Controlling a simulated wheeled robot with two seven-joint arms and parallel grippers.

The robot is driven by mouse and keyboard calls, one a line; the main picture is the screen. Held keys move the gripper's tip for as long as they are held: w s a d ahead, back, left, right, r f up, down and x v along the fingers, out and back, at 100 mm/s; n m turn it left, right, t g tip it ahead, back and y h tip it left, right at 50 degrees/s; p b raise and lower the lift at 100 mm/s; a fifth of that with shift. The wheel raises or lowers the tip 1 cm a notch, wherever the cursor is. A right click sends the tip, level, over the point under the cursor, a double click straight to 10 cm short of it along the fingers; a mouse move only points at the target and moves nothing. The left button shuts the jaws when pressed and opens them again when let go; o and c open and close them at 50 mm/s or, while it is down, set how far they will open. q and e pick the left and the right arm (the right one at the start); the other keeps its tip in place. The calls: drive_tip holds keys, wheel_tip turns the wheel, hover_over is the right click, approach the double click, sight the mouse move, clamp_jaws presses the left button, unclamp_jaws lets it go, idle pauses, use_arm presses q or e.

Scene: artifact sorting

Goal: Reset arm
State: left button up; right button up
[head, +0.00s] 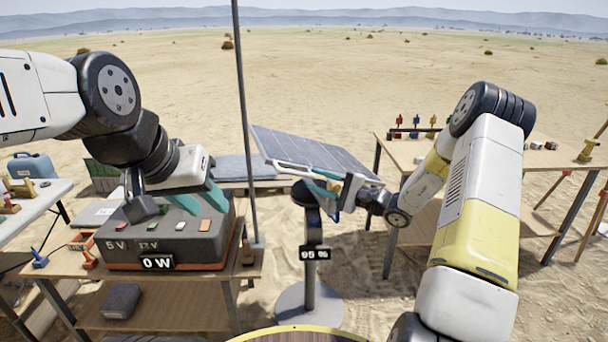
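My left gripper (188,196) hangs over the top of a dark grey power box (190,248). Teal finger parts show against the box; whether they are open or touching it is unclear. The box has small coloured buttons, labels "5 V" and "12 V", and a display (158,263) reading "0 W". My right gripper (310,178) is at the lower edge of a tilted solar panel (320,146), by the top of its stand (312,230). Its teal parts overlap the panel edge and stand head, so its grip is unclear. A sign (314,253) on the stand reads "95 %".
The power box stands on a wooden table (180,318). Another wooden table (545,158) at the right holds small coloured figures (415,122). A tall thin pole (242,110) rises between the box and the panel. A pale table (45,205) stands at far left. Open sand lies beyond.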

drive_tip(key=shift+s+d, duration=0.25)
drive_tip(key=shift+d, duration=0.1)
drive_tip(key=s+a+r+n+g+h, duration=0.25)
drive_tip(key=s+r+n+g, duration=0.2)
drive_tip(key=s, duration=0.45)
drive_tip(key=s+a+r+n+g+h, duration=0.2)
drive_tip(key=s+a+r+n+g, duration=0.25)
drive_tip(key=s, duration=0.45)
drive_tip(key=s+d+r+n+t+h, duration=0.1)
drive_tip(key=s+d+r+t+h, duration=0.1)
drive_tip(key=s+d+h, duration=0.3)
drive_tip(key=s+d+r+n+t+h, duration=0.1)
drive_tip(key=s+d+r+t+h, duration=0.2)
drive_tip(key=s+d, duration=0.4)
drive_tip(key=shift+s+d+r+t+h, duration=0.35)
drive_tip(key=shift+s+r+h, duration=0.35)
drive_tip(key=shift+s+h, duration=0.4)
drive_tip(key=shift+o, duration=0.2)
drive_tip(key=shift+s, duration=0.1)
